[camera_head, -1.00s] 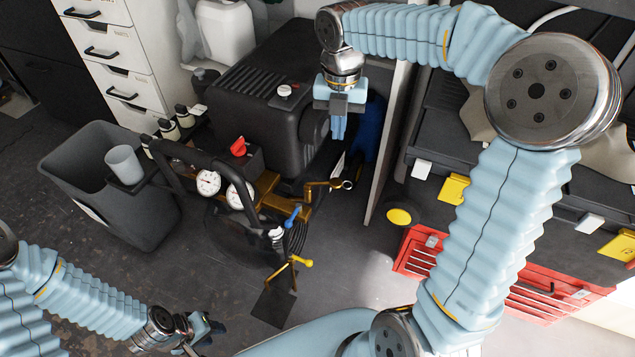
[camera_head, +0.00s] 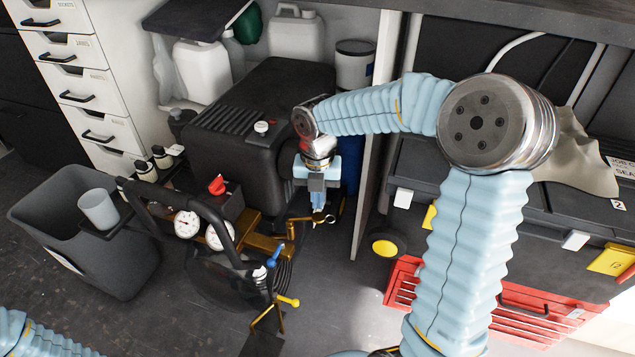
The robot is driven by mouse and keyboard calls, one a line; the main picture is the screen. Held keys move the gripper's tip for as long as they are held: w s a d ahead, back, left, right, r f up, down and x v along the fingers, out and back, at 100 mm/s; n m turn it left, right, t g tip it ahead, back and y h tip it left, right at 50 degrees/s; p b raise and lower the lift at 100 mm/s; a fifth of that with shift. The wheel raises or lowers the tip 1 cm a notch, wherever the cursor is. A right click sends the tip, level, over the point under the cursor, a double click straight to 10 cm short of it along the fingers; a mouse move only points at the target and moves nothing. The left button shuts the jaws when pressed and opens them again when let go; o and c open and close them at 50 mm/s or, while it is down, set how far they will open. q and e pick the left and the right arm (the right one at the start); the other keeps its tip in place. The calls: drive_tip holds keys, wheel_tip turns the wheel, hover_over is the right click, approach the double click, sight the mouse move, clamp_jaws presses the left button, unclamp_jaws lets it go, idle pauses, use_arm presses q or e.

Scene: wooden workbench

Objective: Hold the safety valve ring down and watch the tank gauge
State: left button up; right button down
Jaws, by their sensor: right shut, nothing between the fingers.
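My right gripper (camera_head: 318,205) is shut and empty, pointing down over the brass fitting on the compressor's right side. The safety valve ring (camera_head: 330,219) is a small metal ring at the end of that fitting. The fingertips are right at it, slightly left of the ring; I cannot tell whether they touch it. Two round white gauges, one at left (camera_head: 187,224) and one at right (camera_head: 219,235), face me on the compressor (camera_head: 265,105). Their needles are too small to read, and I cannot tell which is the tank gauge. My left gripper is out of view.
A red knob (camera_head: 217,185) sits above the gauges. Blue (camera_head: 275,255) and yellow (camera_head: 289,301) levers stand out in front. A grey bin (camera_head: 110,265) with a cup (camera_head: 98,208) is at left. A red crate (camera_head: 400,284) and cabinet panel (camera_head: 375,150) are at right.

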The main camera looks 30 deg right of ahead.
sight(322, 216)
drive_tip(key=shift+f, duration=1.6)
drive_tip(key=shift+s+d+f+p, duration=0.4)
drive_tip(key=shift+d+f+p, duration=0.1)
drive_tip(key=shift+f+p, duration=0.25)
drive_tip(key=shift+w+f+b, duration=0.1)
drive_tip(key=shift+b, duration=0.2)
idle(1.3)
drive_tip(key=shift+r+p, duration=0.85)
drive_tip(key=shift+p, duration=0.05)
